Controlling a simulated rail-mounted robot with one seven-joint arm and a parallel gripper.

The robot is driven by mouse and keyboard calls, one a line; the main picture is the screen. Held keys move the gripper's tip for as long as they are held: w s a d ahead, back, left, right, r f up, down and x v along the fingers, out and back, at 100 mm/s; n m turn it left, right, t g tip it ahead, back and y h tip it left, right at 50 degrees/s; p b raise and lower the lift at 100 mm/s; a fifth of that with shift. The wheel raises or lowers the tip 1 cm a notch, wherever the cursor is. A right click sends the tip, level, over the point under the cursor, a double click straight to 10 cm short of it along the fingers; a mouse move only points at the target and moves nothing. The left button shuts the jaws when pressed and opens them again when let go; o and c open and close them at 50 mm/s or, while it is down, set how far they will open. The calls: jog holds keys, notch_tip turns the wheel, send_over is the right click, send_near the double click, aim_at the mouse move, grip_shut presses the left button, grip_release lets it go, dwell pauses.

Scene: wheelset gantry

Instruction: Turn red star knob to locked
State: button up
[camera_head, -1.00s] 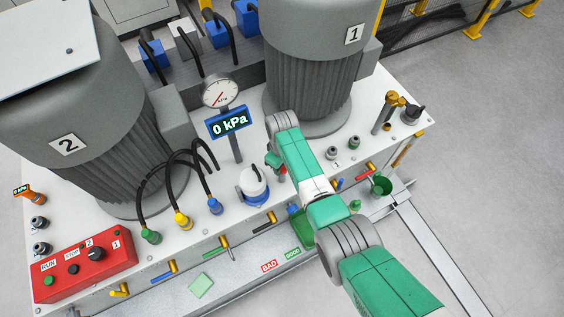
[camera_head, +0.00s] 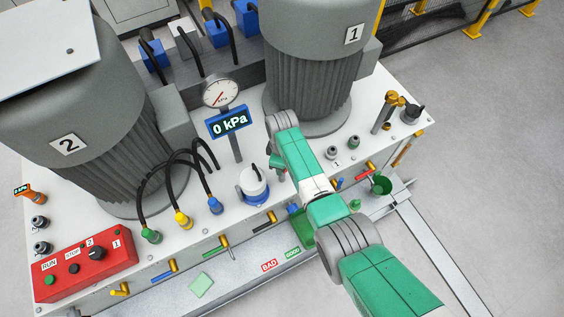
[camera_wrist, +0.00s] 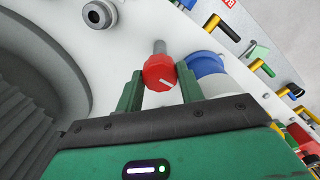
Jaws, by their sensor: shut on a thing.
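The red star knob (camera_wrist: 157,76) shows in the wrist view on a grey metal stem (camera_wrist: 159,47), with a white line on its face. My gripper (camera_wrist: 160,73) is shut on it, one green finger on each side. In the head view my gripper (camera_head: 279,165) is above the white deck (camera_head: 313,162), just right of the white and blue canister. The knob is hidden behind my gripper there. I cannot tell from the pictures which marking the white line points to.
The white and blue canister (camera_head: 254,185) stands close to my gripper and also shows in the wrist view (camera_wrist: 207,70). Motor 1 (camera_head: 308,85) rises behind the arm. A gauge (camera_head: 220,93) and a 0 kPa display (camera_head: 229,122) stand to the left. Coloured valve levers line the front edge.

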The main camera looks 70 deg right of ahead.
jog(key=o, duration=1)
notch_tip(320, 180, up, 8)
jog(key=shift+f+p, duration=0.1)
jog(key=shift+p, duration=0.7)
